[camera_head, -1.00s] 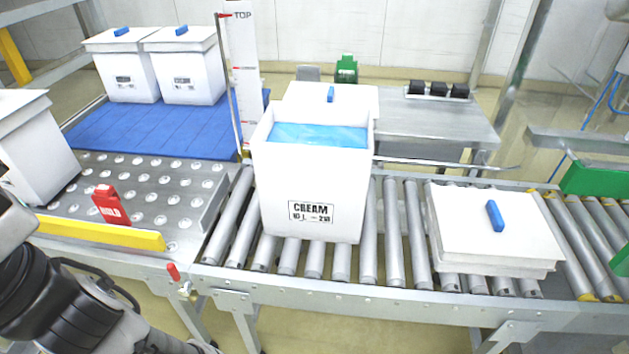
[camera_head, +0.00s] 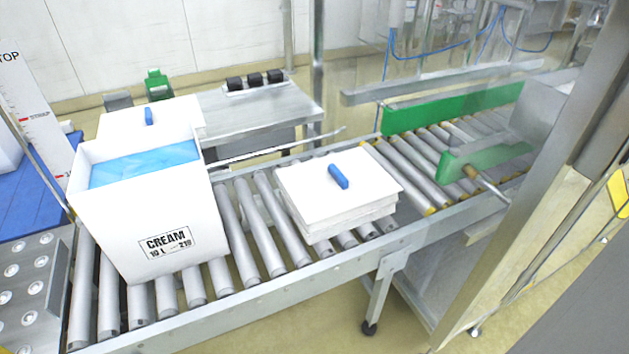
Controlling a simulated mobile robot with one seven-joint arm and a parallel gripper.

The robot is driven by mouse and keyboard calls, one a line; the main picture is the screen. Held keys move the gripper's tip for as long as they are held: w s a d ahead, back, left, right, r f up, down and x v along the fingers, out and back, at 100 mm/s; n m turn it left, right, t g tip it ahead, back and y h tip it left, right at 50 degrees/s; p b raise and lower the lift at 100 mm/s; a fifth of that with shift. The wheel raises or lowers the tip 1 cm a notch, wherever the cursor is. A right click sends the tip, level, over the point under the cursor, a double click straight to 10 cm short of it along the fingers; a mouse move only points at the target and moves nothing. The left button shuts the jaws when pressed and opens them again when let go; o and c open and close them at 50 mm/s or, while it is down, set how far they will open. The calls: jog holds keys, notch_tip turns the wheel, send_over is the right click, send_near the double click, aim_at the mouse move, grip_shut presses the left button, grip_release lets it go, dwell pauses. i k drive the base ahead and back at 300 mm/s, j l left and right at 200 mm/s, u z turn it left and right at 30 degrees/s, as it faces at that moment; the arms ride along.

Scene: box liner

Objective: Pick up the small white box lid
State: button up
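A flat white lid (camera_head: 315,192) with a blue handle (camera_head: 338,176) lies on top of a short stack of white slabs on the roller conveyor, right of the cream box. Another white lid (camera_head: 118,120) with a blue handle (camera_head: 148,116) lies behind the box, partly hidden by it. I cannot tell from the picture which one counts as the small lid. The open white box (camera_head: 130,225), labelled CREAM, stands upright on the rollers with blue liner (camera_head: 145,163) showing inside. My gripper is not in view.
The roller conveyor (camera_head: 262,235) has bare rollers between box and stack. Green guards (camera_head: 450,105) stand at its far right end, near a metal post (camera_head: 525,240). A steel table (camera_head: 255,112) with small black blocks is behind. A measuring post (camera_head: 38,115) stands at left.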

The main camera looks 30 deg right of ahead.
aim_at(324, 191)
jog(key=z, duration=0.4)
jog(key=i+l+z, duration=0.1)
jog(key=z, duration=0.3)
jog(key=i+z, duration=0.1)
jog(key=z, duration=0.75)
jog(key=i+z, duration=0.2)
jog(key=i, duration=0.35)
